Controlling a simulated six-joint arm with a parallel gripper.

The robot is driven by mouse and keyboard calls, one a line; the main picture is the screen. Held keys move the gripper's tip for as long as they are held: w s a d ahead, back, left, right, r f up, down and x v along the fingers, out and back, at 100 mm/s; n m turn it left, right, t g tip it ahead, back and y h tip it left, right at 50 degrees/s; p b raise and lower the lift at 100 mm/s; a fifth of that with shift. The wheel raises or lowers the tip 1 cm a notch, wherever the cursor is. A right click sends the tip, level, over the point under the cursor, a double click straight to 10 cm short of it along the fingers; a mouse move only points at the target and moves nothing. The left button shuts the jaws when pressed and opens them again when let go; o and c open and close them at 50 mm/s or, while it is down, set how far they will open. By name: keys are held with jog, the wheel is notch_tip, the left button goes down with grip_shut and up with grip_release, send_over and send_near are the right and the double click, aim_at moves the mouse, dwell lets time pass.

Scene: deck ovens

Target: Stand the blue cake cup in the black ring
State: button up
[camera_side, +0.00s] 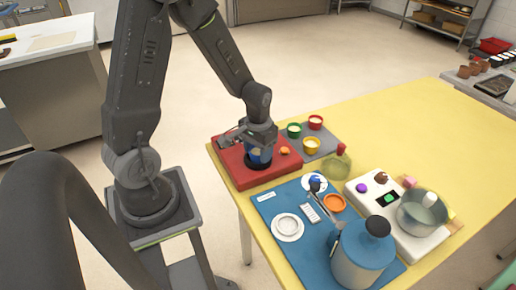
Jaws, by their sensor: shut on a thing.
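The blue cake cup (259,155) is upright over the red board (233,172) at the table's left corner. My gripper (258,146) points down and is shut on the cup from above, hiding its upper part. The black ring (257,164) shows as a dark curved band around the cup's lower end, on the red board. I cannot tell from this view whether the cup's base rests on the board inside the ring.
Green (294,131), red (315,122) and yellow (311,146) cups stand on a grey mat behind. A blue mat (274,210) holds a large blue canister (362,258). The yellow table's far right is clear.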

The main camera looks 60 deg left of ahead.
jog(key=shift+f, duration=0.2)
jog(key=o, duration=0.6)
jog(key=shift+o, duration=0.2)
jog(key=shift+r, duration=0.1)
notch_tip(320, 180, up, 11)
dwell(0.6)
jog(key=s+d+r+m+t, duration=0.4)
jog(key=s+d+r+t, duration=0.1)
jog(key=s+d+r, duration=0.5)
jog(key=shift+d+r+t, duration=0.3)
jog(key=shift+d+r, duration=0.15)
jog(key=shift+r, duration=0.2)
